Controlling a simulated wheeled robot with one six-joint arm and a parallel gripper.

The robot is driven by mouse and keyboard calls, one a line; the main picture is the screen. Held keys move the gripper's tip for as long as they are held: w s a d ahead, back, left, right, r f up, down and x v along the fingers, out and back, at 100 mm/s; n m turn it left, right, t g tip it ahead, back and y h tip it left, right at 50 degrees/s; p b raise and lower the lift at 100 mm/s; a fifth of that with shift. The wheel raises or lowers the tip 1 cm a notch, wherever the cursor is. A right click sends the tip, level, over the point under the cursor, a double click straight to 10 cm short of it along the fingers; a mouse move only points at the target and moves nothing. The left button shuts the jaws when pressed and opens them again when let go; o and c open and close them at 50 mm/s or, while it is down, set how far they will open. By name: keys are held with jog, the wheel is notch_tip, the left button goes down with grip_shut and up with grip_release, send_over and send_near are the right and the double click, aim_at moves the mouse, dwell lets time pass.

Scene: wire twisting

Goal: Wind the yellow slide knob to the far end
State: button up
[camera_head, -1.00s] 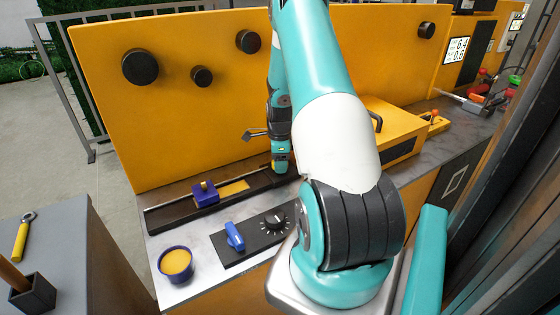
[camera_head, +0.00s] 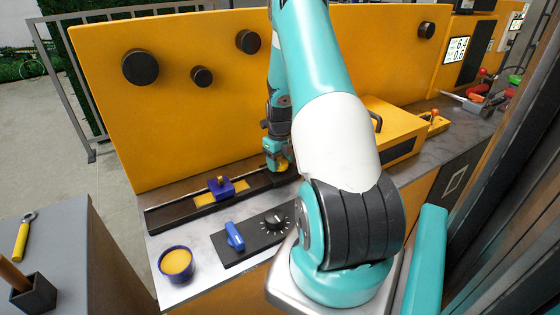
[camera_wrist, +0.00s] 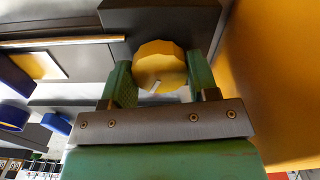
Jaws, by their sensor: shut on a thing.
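A dark slide rail (camera_head: 168,215) lies along the worktop in the head view. My gripper (camera_head: 279,165) is at the rail's right end. In the wrist view a round yellow knob (camera_wrist: 160,62) with a pale mark on its face sits between my gripper's (camera_wrist: 158,75) two green fingers, which are shut on it. In the head view my gripper hides the knob.
A blue cup with yellow contents (camera_head: 175,264) and a black panel (camera_head: 245,251) with a blue lever (camera_head: 234,237) and a dial (camera_head: 274,221) stand in front of the rail. A yellow wall (camera_head: 180,120) with black knobs rises behind. A yellow box (camera_head: 392,130) stands right.

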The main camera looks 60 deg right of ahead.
aim_at(280, 161)
jog(key=shift+m, duration=1.7)
jog(key=o, duration=0.9)
notch_tip(280, 161, up, 18)
jog(key=shift+f+b, duration=0.25)
jog(key=shift+b, duration=0.3)
